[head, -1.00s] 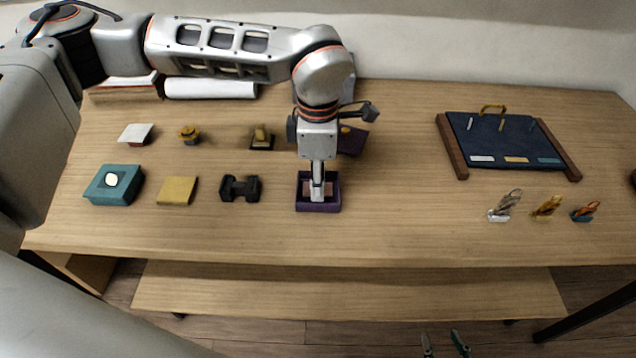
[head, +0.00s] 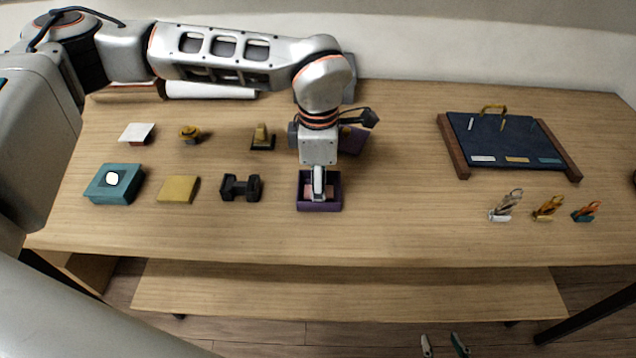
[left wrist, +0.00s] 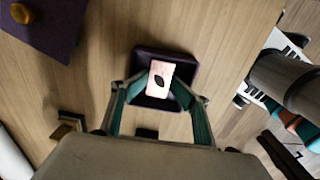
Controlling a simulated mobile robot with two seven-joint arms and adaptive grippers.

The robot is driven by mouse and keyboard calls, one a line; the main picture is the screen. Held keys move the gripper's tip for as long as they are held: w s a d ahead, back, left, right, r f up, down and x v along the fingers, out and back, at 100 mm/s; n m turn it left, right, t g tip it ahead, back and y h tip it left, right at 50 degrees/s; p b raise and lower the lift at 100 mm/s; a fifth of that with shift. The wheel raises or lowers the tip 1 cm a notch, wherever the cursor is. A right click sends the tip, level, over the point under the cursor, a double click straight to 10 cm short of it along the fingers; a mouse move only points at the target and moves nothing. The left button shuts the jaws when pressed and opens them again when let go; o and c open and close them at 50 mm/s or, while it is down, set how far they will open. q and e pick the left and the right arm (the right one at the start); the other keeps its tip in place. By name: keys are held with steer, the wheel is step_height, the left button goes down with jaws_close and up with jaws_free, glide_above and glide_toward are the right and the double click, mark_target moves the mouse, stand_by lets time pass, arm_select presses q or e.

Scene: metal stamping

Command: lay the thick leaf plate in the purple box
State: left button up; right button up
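The purple box (head: 334,203) stands at the middle front of the table and also shows in the left wrist view (left wrist: 189,72). The leaf plate (left wrist: 159,81), pale pink with a dark leaf shape, lies inside the box, slightly turned to its walls. In the head view my left gripper (head: 318,197) points down over the box and hides part of the plate. In the left wrist view its teal fingers (left wrist: 158,92) are spread, one on each side of the plate with gaps. My right gripper (head: 443,345) shows only its two separated fingertips at the bottom edge, empty.
A black dumbbell-shaped block (head: 240,187), yellow block (head: 178,189) and teal box (head: 114,184) stand left of the purple box. A purple pad (head: 353,141) lies behind it. A dark board (head: 508,142) and several small clips (head: 547,207) are right. The table between is clear.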

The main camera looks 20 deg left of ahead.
arm_select(q)
steer(key=shift+s+f, duration=0.25)
steer(key=shift+f, duration=0.35)
step_height(320, 180, up, 14)
steer(key=shift+w+p, duration=0.25)
steer(key=shift+p, duration=0.1)
steer(key=shift+f, duration=0.1)
